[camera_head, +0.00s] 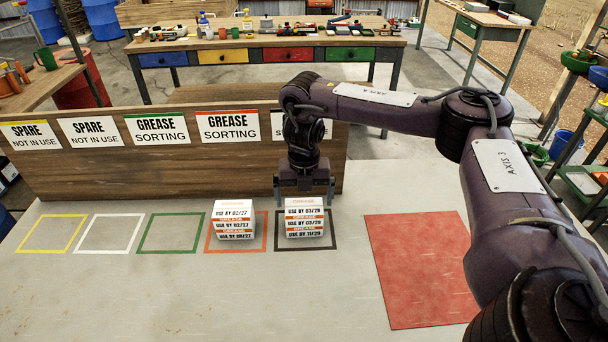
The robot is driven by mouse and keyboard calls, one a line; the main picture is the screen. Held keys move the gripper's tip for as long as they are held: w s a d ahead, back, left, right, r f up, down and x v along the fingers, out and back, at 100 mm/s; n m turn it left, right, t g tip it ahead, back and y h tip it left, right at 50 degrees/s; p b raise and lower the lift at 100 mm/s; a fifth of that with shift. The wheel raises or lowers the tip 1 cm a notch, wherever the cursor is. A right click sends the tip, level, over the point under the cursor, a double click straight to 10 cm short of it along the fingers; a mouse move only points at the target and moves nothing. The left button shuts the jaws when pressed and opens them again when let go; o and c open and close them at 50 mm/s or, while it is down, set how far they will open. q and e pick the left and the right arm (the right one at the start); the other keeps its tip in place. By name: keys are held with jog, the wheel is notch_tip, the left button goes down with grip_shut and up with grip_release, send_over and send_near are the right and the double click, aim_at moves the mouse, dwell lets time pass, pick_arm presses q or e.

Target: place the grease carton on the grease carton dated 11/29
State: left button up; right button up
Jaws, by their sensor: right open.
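A stack of white and orange grease cartons (305,217) stands inside the black-outlined square. Its front labels read about USE BY 03/29 at the top, a blurred date in the middle, and USE BY 11/29 at the bottom. A second grease stack (234,220) stands in the orange-red square, its small dates seeming to end in 27. My right gripper (304,197) is open and points down at the top rear of the right stack, one finger toward each side. I cannot tell whether it touches the cartons. My left gripper is not in view.
Yellow (50,234), white (109,233) and green (171,233) outlined squares are empty at left. A red mat (420,268) lies bare at right. A wooden board (90,172) with sorting signs stands behind the squares; my right arm hides part of it.

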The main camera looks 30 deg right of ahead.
aim_at(304, 208)
notch_tip(304, 208, up, 7)
jog(key=p, duration=0.1)
jog(key=shift+r, duration=0.15)
dwell(0.5)
